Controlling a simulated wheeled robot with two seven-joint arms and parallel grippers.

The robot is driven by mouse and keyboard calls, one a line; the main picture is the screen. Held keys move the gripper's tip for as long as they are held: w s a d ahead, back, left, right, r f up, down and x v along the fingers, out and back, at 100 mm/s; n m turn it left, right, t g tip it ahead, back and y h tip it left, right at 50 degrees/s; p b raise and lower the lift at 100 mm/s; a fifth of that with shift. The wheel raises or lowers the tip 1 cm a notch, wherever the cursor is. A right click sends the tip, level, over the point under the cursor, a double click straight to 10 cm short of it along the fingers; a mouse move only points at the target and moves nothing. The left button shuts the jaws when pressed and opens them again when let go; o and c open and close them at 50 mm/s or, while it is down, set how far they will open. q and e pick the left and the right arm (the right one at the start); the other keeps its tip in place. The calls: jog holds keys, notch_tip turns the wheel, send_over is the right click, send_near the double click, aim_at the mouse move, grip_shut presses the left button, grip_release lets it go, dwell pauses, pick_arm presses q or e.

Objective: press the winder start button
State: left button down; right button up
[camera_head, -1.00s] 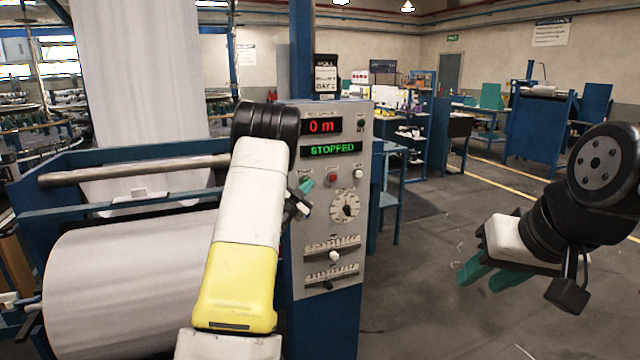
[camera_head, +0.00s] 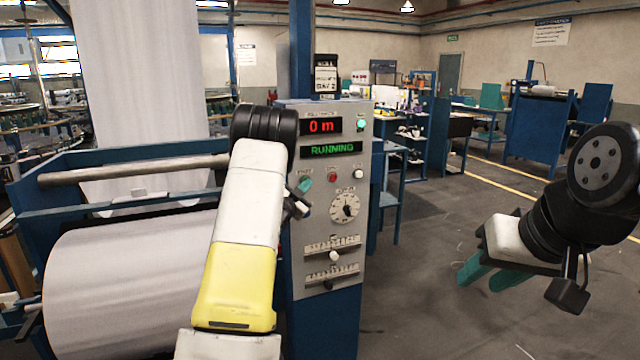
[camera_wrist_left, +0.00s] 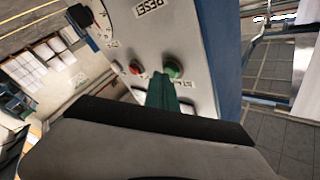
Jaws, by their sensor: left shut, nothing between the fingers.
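The control panel (camera_head: 315,225) stands in the middle of the head view. Its small display reads RUNNING (camera_head: 332,148) in green, and the display above it reads 0 m. The round green start button (camera_wrist_left: 173,67) shows in the left wrist view, beside a red button (camera_wrist_left: 135,67). My left gripper (camera_wrist_left: 161,82) has its green fingers together, with the tips at the green button. Whether they touch it is hard to tell. In the head view my left arm partly covers this area. My right gripper (camera_head: 490,276) hangs open and empty at the right, away from the panel.
A large roll of white fabric (camera_head: 125,285) lies in the blue winder frame left of the panel. A dial (camera_head: 345,207), a white button (camera_head: 358,173) and sliders are nearby on the panel. The floor (camera_head: 430,310) at the right is clear.

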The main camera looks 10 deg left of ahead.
pick_arm(q)
jog(key=shift+s+d, duration=0.1)
jog(key=shift+s, duration=0.05)
jog(key=shift+s+d, duration=0.4)
jog(key=shift+s, duration=0.15)
jog(key=shift+s+d, duration=0.7)
jog(key=shift+s, duration=0.35)
jog(key=shift+s+d, duration=0.7)
jog(key=shift+s, duration=0.35)
